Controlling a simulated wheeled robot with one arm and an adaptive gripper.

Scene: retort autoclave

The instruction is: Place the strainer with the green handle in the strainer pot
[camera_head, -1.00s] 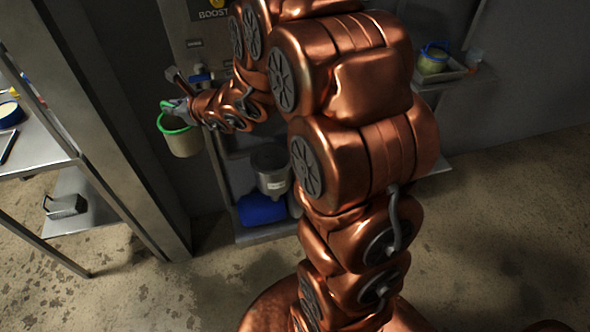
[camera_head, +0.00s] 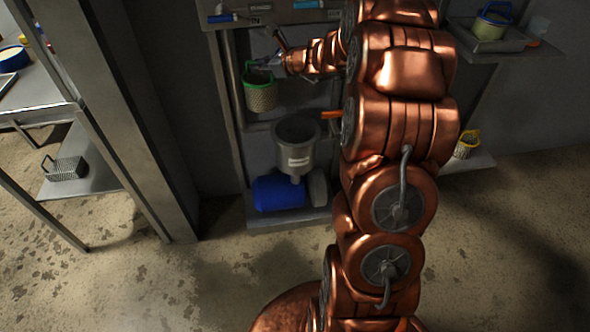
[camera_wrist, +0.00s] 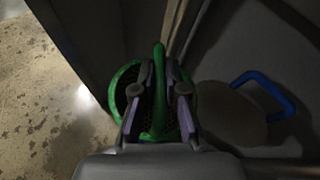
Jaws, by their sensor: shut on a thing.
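The strainer with the green handle (camera_head: 261,95) hangs from my gripper (camera_head: 259,64) in the head view. It is a tan mesh basket with a green rim. In the wrist view, my gripper (camera_wrist: 158,92) is shut on the strainer's green handle (camera_wrist: 158,125), with the rim showing around the fingers. The strainer is upright and held in the air, up and left of a grey pot (camera_head: 297,150) with a funnel-like base and a pale label. I cannot tell for certain whether this is the strainer pot.
A blue motor (camera_head: 279,193) sits below the grey pot on the lower shelf. A blue handle (camera_wrist: 264,92) shows at right in the wrist view. Other strainers, one blue-handled (camera_head: 492,24) and one yellow-handled (camera_head: 466,144), stand at right. A metal post (camera_head: 140,130) rises at left.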

